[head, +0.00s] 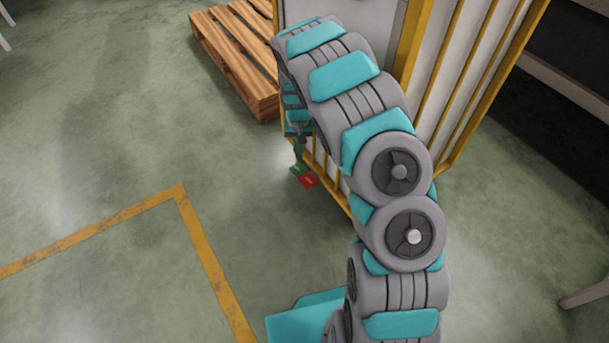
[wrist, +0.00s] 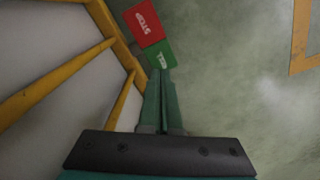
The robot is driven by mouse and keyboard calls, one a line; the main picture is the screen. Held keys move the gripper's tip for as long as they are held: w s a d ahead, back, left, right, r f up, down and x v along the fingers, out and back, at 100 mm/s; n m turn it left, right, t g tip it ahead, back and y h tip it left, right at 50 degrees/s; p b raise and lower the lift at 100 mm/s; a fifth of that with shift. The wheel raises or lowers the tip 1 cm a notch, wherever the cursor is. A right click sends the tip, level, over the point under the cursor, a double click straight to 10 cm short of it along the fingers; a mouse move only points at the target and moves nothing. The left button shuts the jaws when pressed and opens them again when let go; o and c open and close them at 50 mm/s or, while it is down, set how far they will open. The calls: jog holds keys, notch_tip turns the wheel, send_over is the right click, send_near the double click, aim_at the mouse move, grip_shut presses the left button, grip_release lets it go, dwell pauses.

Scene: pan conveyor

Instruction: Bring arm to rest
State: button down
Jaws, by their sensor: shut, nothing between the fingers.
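My gripper (wrist: 165,85) points away from the camera in the wrist view, its two green fingers together with nothing between them. In the head view my grey and teal arm reaches forward and bends down, and my gripper (head: 298,152) hangs beside a yellow-framed unit, partly hidden by the arm. Just past the fingertips are a red STOP button (wrist: 143,24) and a green button (wrist: 161,55) beside it. They also show in the head view as a red patch (head: 309,181) and a green patch (head: 298,170). I cannot tell whether the fingertips touch the green button.
The yellow-framed unit (head: 433,45) with pale panels stands close to the arm on the right. A wooden pallet (head: 238,55) lies on the floor behind. Yellow floor lines (head: 205,255) run at the left, where the green floor is open. A pale beam (head: 570,85) is at the far right.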

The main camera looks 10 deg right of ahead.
jog(key=s+d+r+p, duration=0.1)
jog(key=s+r, duration=0.7)
jog(key=r, duration=0.3)
jog(key=s+d+r+p, duration=0.2)
jog(key=s+r, duration=0.6)
jog(key=r, duration=0.3)
jog(key=s+a+r, duration=0.1)
jog(key=s+r, duration=0.2)
jog(key=s, duration=0.6)
jog(key=s+a+r+n+g+p, duration=0.1)
jog(key=s+r, duration=0.3)
jog(key=s, duration=0.5)
jog(key=s+a+r+n+p, duration=0.1)
jog(key=s+r, duration=0.2)
jog(key=s, duration=0.6)
jog(key=shift+s+r+g, duration=0.3)
jog(key=shift+r+g, duration=0.05)
jog(key=shift+g, duration=0.05)
